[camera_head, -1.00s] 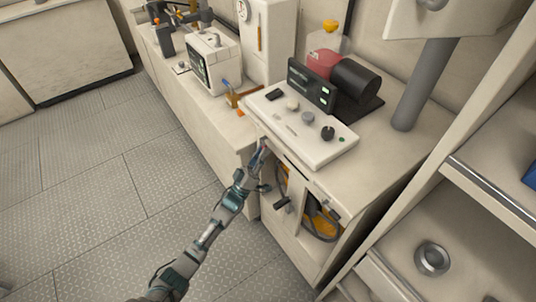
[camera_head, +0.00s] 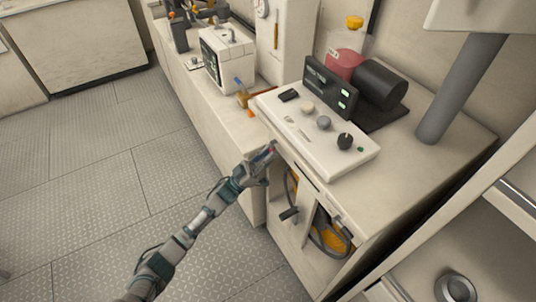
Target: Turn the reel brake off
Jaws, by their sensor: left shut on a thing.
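My left gripper (camera_head: 266,158) reaches up from the bottom left to the front edge of the counter, just below the left corner of the white control panel. It is shut on a small part with a bit of red showing; the fingers hide most of it, and I cannot tell whether it is the reel brake. Orange reels with dark hoses sit in the cabinet openings below, one (camera_head: 334,238) to the right and another (camera_head: 291,184) partly hidden to the left. A dark handle (camera_head: 289,214) sticks out between them. My right gripper is not in view.
The white control panel (camera_head: 318,137) has knobs and a dark display (camera_head: 331,87). A black cylinder (camera_head: 381,84) and a red container stand behind it. A grey post (camera_head: 459,90) rises at the right. The metal floor (camera_head: 100,190) at the left is clear.

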